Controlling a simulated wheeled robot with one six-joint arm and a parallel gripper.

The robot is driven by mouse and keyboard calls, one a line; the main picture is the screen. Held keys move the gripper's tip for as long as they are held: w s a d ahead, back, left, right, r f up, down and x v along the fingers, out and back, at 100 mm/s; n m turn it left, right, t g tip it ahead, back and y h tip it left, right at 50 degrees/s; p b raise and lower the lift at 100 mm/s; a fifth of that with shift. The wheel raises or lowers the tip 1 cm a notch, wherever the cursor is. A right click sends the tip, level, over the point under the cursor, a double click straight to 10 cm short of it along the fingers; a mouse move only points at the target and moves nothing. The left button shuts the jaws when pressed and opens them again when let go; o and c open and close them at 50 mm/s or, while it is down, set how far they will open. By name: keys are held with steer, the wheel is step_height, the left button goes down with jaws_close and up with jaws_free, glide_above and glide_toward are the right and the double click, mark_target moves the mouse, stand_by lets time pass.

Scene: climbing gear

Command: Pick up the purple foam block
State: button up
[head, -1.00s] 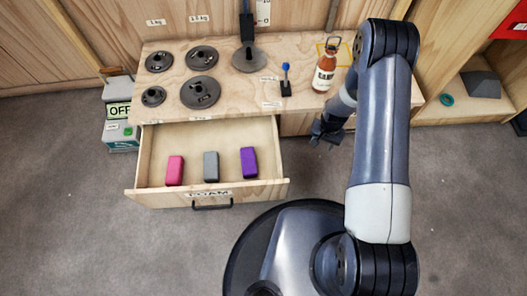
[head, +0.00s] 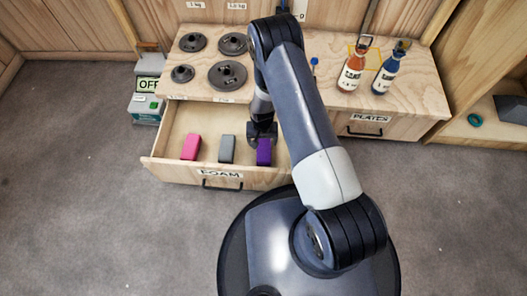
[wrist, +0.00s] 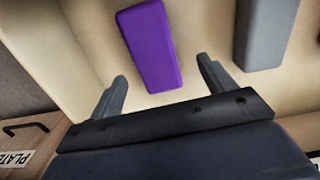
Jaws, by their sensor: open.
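The purple foam block (head: 264,152) stands in the open foam drawer (head: 176,170), at the right end of a row of blocks. In the wrist view the purple block (wrist: 148,45) lies just beyond and between my two fingertips. My gripper (head: 263,135) is over the drawer, close behind the purple block in the head view, and partly covers its upper end. In the wrist view my gripper (wrist: 161,72) is open, with nothing between the fingers. Whether a finger touches the block cannot be told.
A pink block (head: 191,147) is further left. Weight plates (head: 227,75) and two bottles (head: 352,72) stand on the worktop behind.

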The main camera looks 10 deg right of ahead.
mark_target(264, 147)
steer(key=f, duration=0.1)
steer(key=f+b, duration=0.1)
steer(key=f, duration=0.1)
steer(key=f+b, duration=0.1)
steer(key=f, duration=0.1)
steer(key=shift+s+d+f, duration=0.15)
steer(key=shift+d, duration=0.15)
steer(key=c, duration=1.1)
